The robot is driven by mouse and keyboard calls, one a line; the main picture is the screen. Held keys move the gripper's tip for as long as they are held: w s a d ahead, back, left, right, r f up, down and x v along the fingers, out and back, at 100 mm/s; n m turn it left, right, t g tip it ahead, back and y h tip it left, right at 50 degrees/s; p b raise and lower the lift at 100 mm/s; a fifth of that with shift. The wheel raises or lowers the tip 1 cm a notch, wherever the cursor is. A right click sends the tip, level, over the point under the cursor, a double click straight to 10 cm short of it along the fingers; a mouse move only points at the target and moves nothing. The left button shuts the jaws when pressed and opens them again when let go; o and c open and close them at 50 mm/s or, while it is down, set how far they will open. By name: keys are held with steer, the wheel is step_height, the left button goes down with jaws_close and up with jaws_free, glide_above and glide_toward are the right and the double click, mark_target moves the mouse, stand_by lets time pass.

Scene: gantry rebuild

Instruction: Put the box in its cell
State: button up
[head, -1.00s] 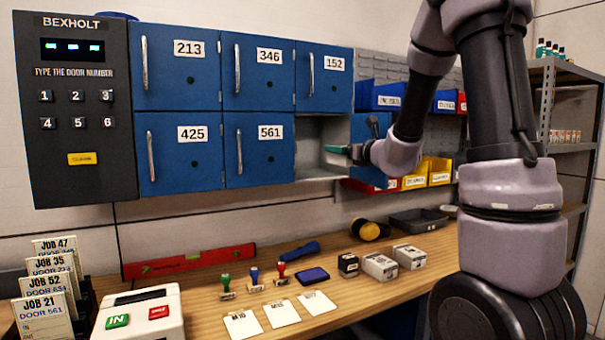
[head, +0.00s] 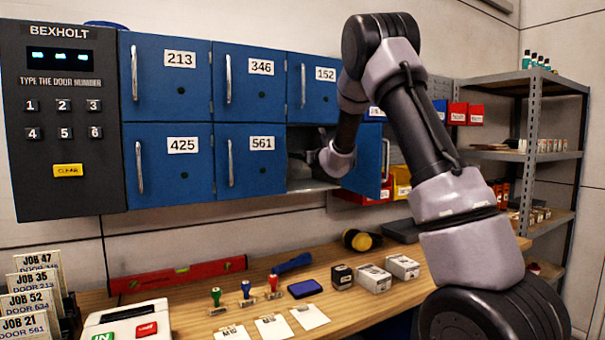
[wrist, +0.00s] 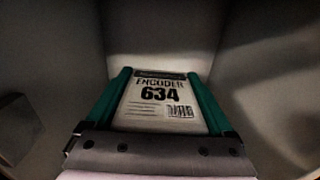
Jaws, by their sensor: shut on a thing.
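The box (wrist: 153,108), a pale carton labelled "ENCODER 634", is between the two green fingers of my gripper (wrist: 162,76) in the wrist view. My gripper is shut on it. Plain grey cell walls surround the box and fingers. In the head view my wrist reaches into the open cell (head: 312,186) at the lower right of the blue lockers, beside door 561 (head: 251,162). The cell's blue door (head: 367,178) stands swung open to the right, partly behind my arm. The box and fingertips are hidden in the head view. Whether the box touches the cell floor I cannot tell.
The keypad panel (head: 62,120) is left of the shut lockers. The bench (head: 200,295) below holds stamps, a red level (head: 178,277), white cards and small cartons (head: 388,271). Job cards (head: 35,295) stand at lower left; one reads door 634. A metal shelf (head: 530,130) stands right.

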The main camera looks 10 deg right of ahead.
step_height(320, 180, down, 6)
steer(key=shift+r, duration=0.15)
stand_by(0.3)
steer(key=shift+w+f, duration=0.1)
steer(key=shift+f, duration=0.2)
